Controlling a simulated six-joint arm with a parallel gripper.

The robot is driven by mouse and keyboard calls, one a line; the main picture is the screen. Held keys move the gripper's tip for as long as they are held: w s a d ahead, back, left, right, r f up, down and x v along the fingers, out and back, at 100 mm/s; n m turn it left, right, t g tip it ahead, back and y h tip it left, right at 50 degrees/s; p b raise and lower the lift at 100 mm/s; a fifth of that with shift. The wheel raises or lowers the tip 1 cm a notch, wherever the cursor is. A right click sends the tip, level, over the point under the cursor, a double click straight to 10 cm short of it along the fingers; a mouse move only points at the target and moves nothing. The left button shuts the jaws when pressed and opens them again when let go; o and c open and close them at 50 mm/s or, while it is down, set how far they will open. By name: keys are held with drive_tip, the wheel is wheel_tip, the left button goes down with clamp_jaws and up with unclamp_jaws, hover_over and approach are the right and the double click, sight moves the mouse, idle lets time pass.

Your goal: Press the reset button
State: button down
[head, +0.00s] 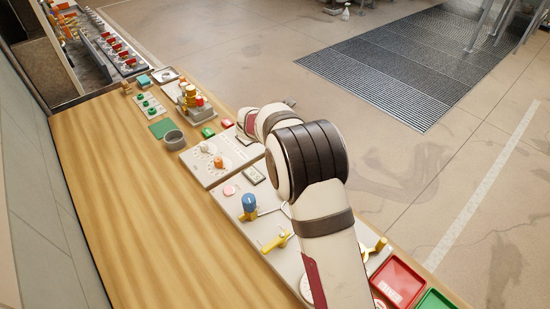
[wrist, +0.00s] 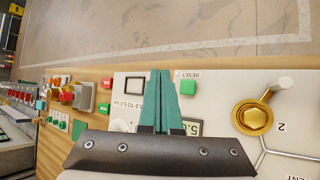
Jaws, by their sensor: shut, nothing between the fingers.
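The reset button (wrist: 188,87) is a small green square on a pale panel (wrist: 215,105), with the printed word RESET beside it, in the wrist view. My gripper (wrist: 160,73) shows there as two teal fingers pressed together, with nothing between them. In the picture the fingertips lie just left of the button. A gap shows between them, and their height above the panel is hard to judge. In the head view my arm covers part of the panels, and I cannot make out the fingertips or the reset button.
A brass hex valve (wrist: 253,118) with a grey handle is right of the button. A display (wrist: 193,128) sits partly behind my gripper. In the head view, a blue knob (head: 249,202), yellow valve (head: 277,242) and red tray (head: 396,283) stand along the bench. Its left wooden surface (head: 120,200) is clear.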

wheel_tip(320, 180, down, 8)
drive_tip(key=shift+f, duration=0.1)
idle(0.4)
drive_tip(key=shift+f, duration=0.1)
idle(1.8)
drive_tip(key=shift+f, duration=0.3)
drive_tip(key=shift+f, duration=0.5)
idle(0.5)
idle(0.3)
drive_tip(key=shift+r, duration=0.9)
drive_tip(key=shift+r, duration=2.55)
